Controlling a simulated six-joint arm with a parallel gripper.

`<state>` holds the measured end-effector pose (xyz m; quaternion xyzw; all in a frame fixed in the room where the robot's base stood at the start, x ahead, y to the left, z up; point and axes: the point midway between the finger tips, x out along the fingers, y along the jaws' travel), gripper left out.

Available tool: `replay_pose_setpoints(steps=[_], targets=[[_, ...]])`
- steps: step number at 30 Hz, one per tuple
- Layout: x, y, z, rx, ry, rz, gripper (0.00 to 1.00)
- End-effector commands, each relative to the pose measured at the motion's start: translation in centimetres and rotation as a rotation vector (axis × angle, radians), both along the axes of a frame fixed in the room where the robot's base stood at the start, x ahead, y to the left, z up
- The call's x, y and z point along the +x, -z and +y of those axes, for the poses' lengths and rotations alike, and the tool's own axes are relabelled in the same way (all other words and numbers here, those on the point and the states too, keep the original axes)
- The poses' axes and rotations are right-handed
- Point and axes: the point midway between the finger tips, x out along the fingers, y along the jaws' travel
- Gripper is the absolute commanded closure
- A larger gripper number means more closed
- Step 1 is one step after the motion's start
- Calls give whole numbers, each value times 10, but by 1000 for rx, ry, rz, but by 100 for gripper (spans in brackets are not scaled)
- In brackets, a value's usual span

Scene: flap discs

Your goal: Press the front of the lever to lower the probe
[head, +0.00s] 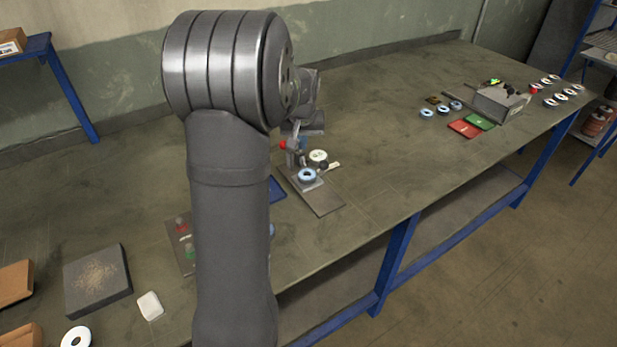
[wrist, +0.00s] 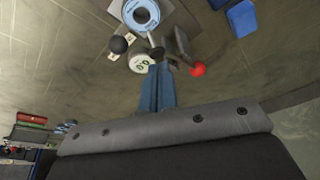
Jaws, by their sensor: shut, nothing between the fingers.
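The gauge stand (head: 318,192) is a grey plate on the bench, with a blue-ringed flap disc (head: 308,176) on it. The disc also shows at the top of the wrist view (wrist: 140,15). A white round dial (head: 318,156) stands behind the disc; in the wrist view the dial (wrist: 140,64) is just beyond my fingertips. A red ball knob (wrist: 198,69) is right of the fingertips and a black ball (wrist: 118,45) is left of the dial. The lever and probe are hard to make out. My gripper (wrist: 159,68) is shut and empty, above the stand; contact cannot be told.
A blue tray (wrist: 242,18) lies beside the stand. A grey box (head: 497,103), red card (head: 464,129), green card (head: 480,121) and several discs are at the far right. A dark block (head: 97,281) is at the lower left. Mid-bench right of the stand is clear.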

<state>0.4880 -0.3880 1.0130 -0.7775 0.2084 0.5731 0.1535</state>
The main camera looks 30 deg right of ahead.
Motion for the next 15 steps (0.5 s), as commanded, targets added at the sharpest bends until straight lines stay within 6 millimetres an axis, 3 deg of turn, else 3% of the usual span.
replay_pose_setpoints(steps=[15], targets=[[0, 18, 0, 2, 0, 1, 100]])
